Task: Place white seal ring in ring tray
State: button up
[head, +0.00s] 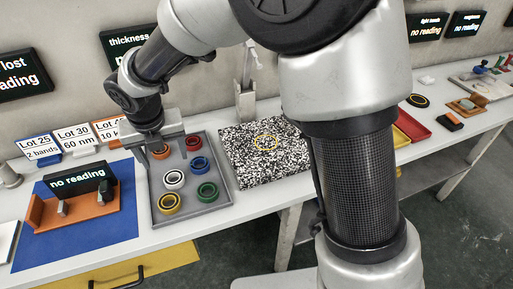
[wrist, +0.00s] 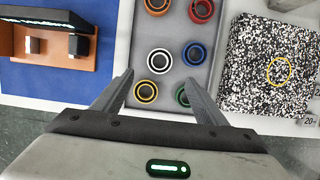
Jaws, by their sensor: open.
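The white seal ring (head: 174,180) sits in the grey ring tray (head: 223,213), in the left column between an orange ring and a yellow ring. The white ring also shows in the wrist view (wrist: 159,61), ahead of my fingertips. My gripper (head: 160,143) is over the back left part of the tray in the head view. In the wrist view my gripper (wrist: 158,80) has its two fingers spread apart, with nothing held between them. The fingers reach over the tray (wrist: 176,22) on both sides of the yellow ring.
Orange (head: 161,152), red (head: 193,142), blue (head: 199,165), green (head: 207,191) and yellow (head: 169,203) rings share the tray. A speckled plate (head: 245,170) stands right of it. An orange fixture (head: 95,215) with a "no reading" display (head: 78,182) is left, on a blue mat (head: 60,252).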

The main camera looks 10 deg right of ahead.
jog(key=s+d+r+m+t+h, duration=0.1)
jog(key=s+d+r+m, duration=0.1)
jog(key=d+r+m, duration=0.55)
jog(key=s+d+r+m+h, duration=0.1)
jog(key=s+d+r+m, duration=0.25)
jog(key=d+m, duration=0.7)
jog(key=s+d+r+m+t+y, duration=0.1)
jog(key=s+d+r+m, duration=0.2)
jog(key=s+d+m, duration=0.9)
jog(key=m, duration=0.8)
jog(key=shift+s+m, duration=0.3)
